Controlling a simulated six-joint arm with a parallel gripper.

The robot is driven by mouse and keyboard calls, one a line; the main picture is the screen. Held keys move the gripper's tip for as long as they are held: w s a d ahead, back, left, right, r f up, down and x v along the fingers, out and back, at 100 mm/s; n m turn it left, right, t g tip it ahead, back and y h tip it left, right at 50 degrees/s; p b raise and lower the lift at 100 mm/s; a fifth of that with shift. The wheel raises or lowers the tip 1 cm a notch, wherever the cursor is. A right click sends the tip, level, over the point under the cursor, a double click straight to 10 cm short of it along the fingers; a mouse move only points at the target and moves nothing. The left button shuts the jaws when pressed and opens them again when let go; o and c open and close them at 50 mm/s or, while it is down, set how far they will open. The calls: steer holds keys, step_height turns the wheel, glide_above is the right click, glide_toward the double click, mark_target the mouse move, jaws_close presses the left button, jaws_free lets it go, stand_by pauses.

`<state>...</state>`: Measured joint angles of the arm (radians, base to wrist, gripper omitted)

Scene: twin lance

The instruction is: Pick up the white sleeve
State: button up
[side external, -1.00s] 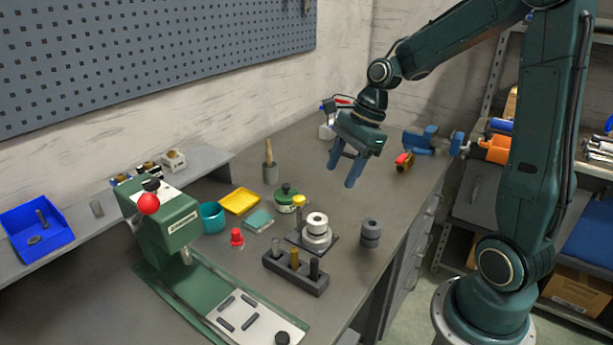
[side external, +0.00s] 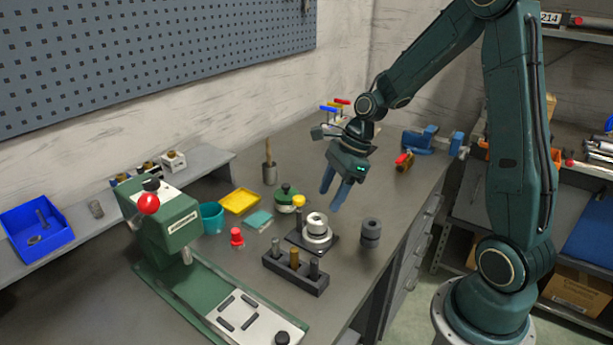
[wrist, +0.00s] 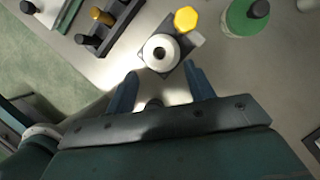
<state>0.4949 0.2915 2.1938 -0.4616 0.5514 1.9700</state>
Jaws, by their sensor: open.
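The white sleeve (side external: 317,220) looks like a pale ring with a dark central hole, upright on a stepped pale base over a dark square plate (side external: 333,241). In the wrist view the sleeve (wrist: 160,51) lies just beyond my fingertips, roughly centred between them. My gripper (side external: 331,199) points down, open and empty, above and slightly behind the sleeve, apart from it. Both fingers show in the wrist view (wrist: 160,72). A yellow hexagonal knob (wrist: 186,19) stands close beside the sleeve.
A dark ribbed cylinder (side external: 371,232) stands right of the plate. A dark rack (side external: 296,273) with several pins is in front. A green press (side external: 165,230), teal cup (side external: 212,217), red knob (side external: 237,237) and green-topped pot (side external: 287,197) stand left.

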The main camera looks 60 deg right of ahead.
mark_target(319, 219)
steer(key=shift+x, duration=1.4)
steer(key=shift+f, duration=0.15)
steer(key=shift+x, duration=2.5)
steer(key=c, duration=0.8)
